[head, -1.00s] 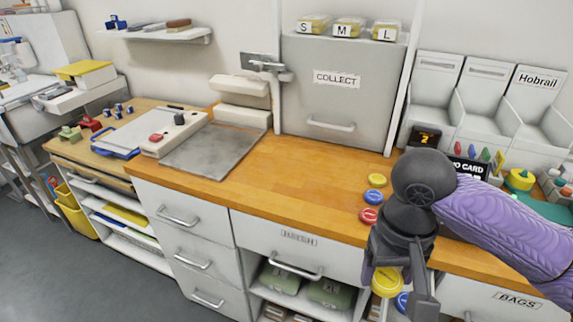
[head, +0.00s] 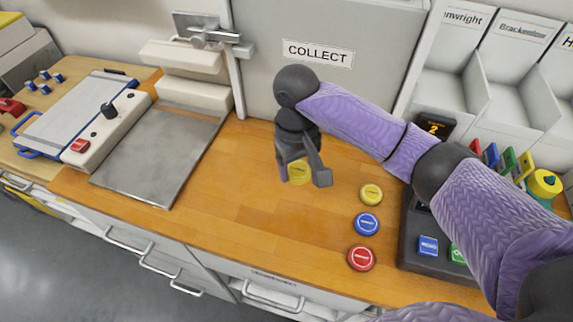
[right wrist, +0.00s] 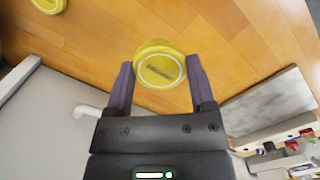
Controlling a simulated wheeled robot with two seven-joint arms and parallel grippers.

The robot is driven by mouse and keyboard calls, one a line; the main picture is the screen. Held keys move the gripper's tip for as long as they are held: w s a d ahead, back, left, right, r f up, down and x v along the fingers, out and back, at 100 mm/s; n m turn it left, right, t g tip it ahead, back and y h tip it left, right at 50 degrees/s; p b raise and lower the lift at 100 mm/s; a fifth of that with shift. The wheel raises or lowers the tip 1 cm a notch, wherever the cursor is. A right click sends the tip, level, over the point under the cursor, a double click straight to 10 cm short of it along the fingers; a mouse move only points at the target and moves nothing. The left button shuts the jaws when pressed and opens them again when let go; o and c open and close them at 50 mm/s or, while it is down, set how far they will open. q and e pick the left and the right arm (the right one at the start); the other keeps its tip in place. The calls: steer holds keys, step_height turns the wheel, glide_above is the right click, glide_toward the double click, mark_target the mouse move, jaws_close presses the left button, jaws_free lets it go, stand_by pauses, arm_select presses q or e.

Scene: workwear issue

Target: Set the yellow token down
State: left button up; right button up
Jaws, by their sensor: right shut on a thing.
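The yellow token (head: 299,172), a round disc with a printed label, is between the fingers of my right gripper (head: 304,178). The gripper is shut on it, over the wooden counter (head: 230,215) in front of the COLLECT door. In the right wrist view the token (right wrist: 160,68) sits between both fingertips, its labelled face visible. I cannot tell whether it touches the counter. A second yellow token (head: 371,194) lies on the counter to the right of the gripper. My left gripper is not in view.
A blue token (head: 366,224) and a red token (head: 361,258) lie in a row below the second yellow one. A dark keyed device (head: 412,255) stands to their right. A grey metal plate (head: 160,160) is at the left. The counter between is clear.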

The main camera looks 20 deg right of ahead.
mark_target(297, 203)
step_height(297, 203, down, 11)
steer(key=b, duration=0.3)
steer(key=shift+s+b, duration=0.1)
steer(key=shift+b, duration=0.3)
steer(key=shift+r, duration=0.2)
steer(key=o, duration=1.2)
steer(key=shift+f, duration=0.1)
steer(key=shift+c, duration=0.2)
steer(key=r+p, duration=0.1)
steer(key=r, duration=0.2)
steer(key=r+p, duration=0.1)
steer(key=r, duration=0.3)
steer(key=w+r+p, duration=0.1)
steer(key=r+p, duration=0.1)
steer(key=r, duration=0.2)
steer(key=shift+a+r, duration=0.2)
steer(key=shift+r, duration=0.45)
